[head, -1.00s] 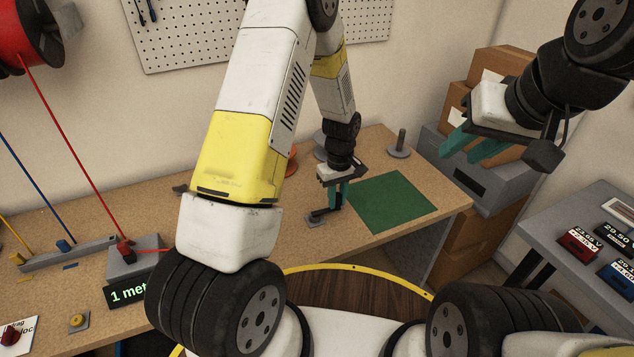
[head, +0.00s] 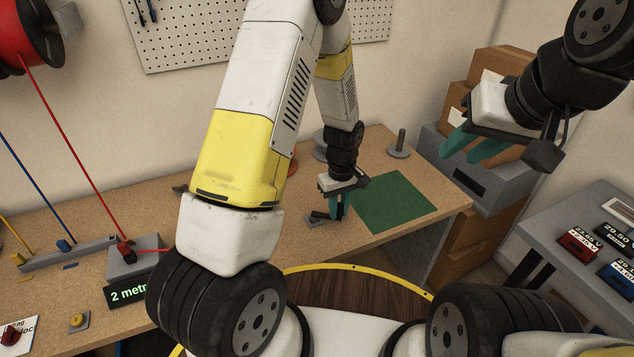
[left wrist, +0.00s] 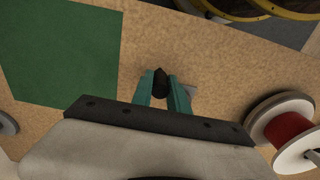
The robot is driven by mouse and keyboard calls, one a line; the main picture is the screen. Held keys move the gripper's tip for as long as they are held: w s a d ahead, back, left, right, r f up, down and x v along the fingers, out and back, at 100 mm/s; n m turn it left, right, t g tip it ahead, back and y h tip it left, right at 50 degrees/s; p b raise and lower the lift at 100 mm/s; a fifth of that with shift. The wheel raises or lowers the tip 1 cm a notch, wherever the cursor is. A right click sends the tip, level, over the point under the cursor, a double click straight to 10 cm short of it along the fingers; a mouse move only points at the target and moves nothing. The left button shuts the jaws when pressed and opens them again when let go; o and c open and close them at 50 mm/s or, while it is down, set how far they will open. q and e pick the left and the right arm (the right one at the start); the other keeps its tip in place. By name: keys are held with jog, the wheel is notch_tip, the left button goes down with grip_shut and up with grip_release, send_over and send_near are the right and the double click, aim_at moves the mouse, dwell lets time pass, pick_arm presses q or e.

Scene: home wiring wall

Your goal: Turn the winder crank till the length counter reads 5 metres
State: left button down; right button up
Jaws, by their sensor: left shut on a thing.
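The winder crank (head: 314,219) is a small grey and dark piece on the bench, partly hidden by my left gripper (head: 338,208). In the left wrist view, a dark crank knob (left wrist: 160,84) sits between the teal fingers of my left gripper (left wrist: 163,92), which is shut on it. My right gripper (head: 476,147) is open and empty in the air at the upper right.
A green mat (head: 395,203) lies right of the crank. A grey post on a round base (head: 400,145) stands behind it. A red wire runs from the red reel (head: 25,35) to a grey block (head: 135,262). A red-wound spool (left wrist: 290,130) shows in the left wrist view.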

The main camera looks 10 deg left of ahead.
pick_arm(q)
jog(key=shift+a, duration=0.2)
jog(key=shift+s+a, duration=0.2)
jog(key=shift+s, duration=0.85)
jog(key=shift+s+a, duration=0.25)
jog(key=shift+s, duration=0.25)
jog(key=shift+s+a, duration=0.25)
jog(key=shift+s, duration=0.2)
jog(key=shift+a, duration=0.1)
jog(key=shift+s+a, duration=0.7)
jog(key=shift+a, duration=0.15)
